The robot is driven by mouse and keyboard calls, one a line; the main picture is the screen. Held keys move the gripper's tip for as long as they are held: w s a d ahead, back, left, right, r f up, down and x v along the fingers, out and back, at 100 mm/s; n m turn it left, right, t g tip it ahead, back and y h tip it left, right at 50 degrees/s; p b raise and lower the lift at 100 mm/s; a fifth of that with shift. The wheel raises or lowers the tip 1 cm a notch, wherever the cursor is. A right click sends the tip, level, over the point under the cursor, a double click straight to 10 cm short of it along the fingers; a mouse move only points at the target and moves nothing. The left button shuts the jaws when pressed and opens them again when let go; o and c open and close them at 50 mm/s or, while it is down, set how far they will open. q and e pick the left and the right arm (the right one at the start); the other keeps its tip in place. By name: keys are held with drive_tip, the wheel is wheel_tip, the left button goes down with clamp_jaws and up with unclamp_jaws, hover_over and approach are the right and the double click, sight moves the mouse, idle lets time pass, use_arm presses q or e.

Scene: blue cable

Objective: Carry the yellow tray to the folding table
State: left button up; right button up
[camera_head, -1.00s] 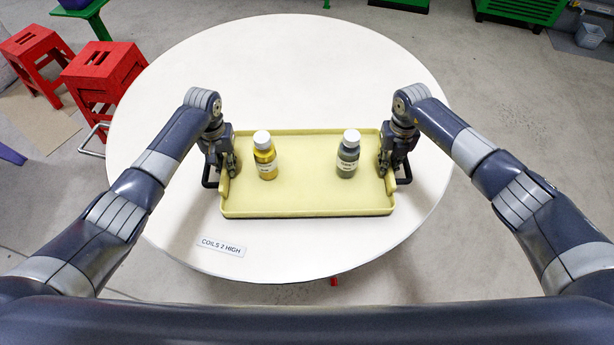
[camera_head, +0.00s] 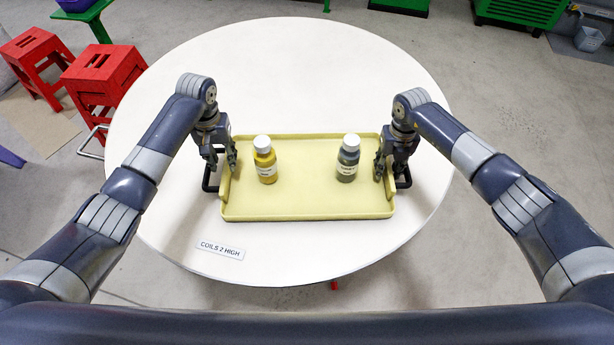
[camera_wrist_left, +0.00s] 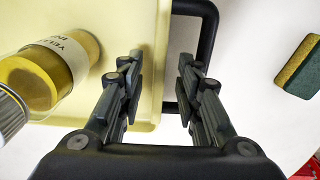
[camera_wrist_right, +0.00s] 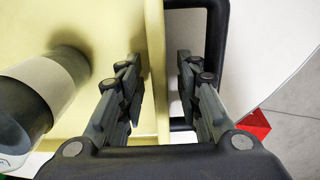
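The yellow tray (camera_head: 308,202) lies flat on a round white table (camera_head: 290,65). A yellow bottle (camera_head: 265,162) and a grey bottle (camera_head: 347,160), both white-capped, stand upright in it. My left gripper (camera_head: 221,164) is at the tray's left end. In the left wrist view its fingers (camera_wrist_left: 158,85) are apart, on either side of the tray's end wall, with a black handle (camera_wrist_left: 208,45) beyond. My right gripper (camera_head: 388,168) is at the right end. Its fingers (camera_wrist_right: 160,85) are also apart around the end wall, near another black handle (camera_wrist_right: 218,45).
A label (camera_head: 220,250) reading "COILS 2 HIGH" lies in front of the tray. A green and yellow sponge (camera_wrist_left: 300,68) lies left of the tray. Red stools (camera_head: 103,75) stand at the table's left. I cannot tell which table is the folding one.

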drive_tip(key=shift+r, duration=0.2)
use_arm(q)
wheel_tip(320, 180, up, 7)
use_arm(e)
wheel_tip(320, 180, up, 12)
drive_tip(key=shift+f, duration=0.2)
use_arm(q)
drive_tip(key=shift+s, duration=0.1)
use_arm(e)
drive_tip(key=shift+f, duration=0.1)
idle(0.5)
